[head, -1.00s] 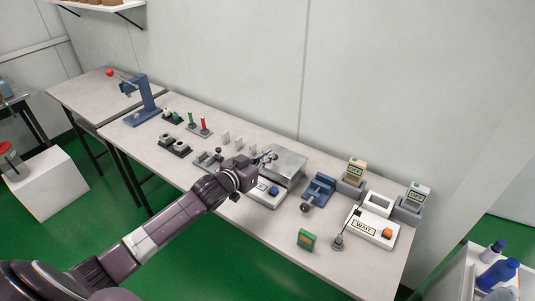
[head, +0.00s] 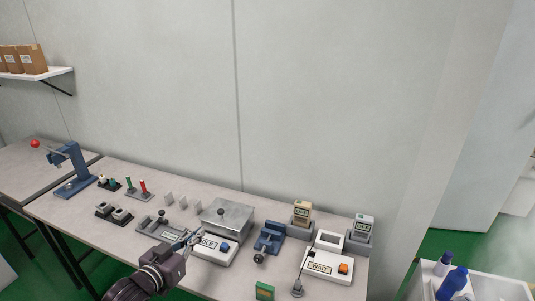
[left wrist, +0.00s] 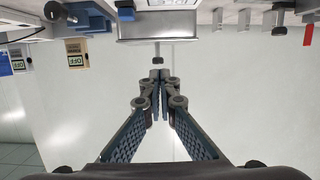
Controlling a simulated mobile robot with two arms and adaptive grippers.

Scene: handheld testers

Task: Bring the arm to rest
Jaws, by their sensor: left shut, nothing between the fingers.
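My left gripper (head: 191,238) is at the front left of the metal-lidded white box, in front of the bench's middle. Its arm comes in from the bottom. In the left wrist view its fingers (left wrist: 159,76) are together at the tips with nothing between them. That view appears upside down, with the bench things along the top and the wall below. I cannot tell how far the gripper is above the bench top. My right gripper is in neither view.
The metal-lidded box (head: 228,214) stands close to my gripper. A blue vise-like fixture (head: 270,238), a white WAIT box (head: 326,265) and two handheld testers (head: 302,212) are to the right. A blue lever press (head: 72,170) stands at the left.

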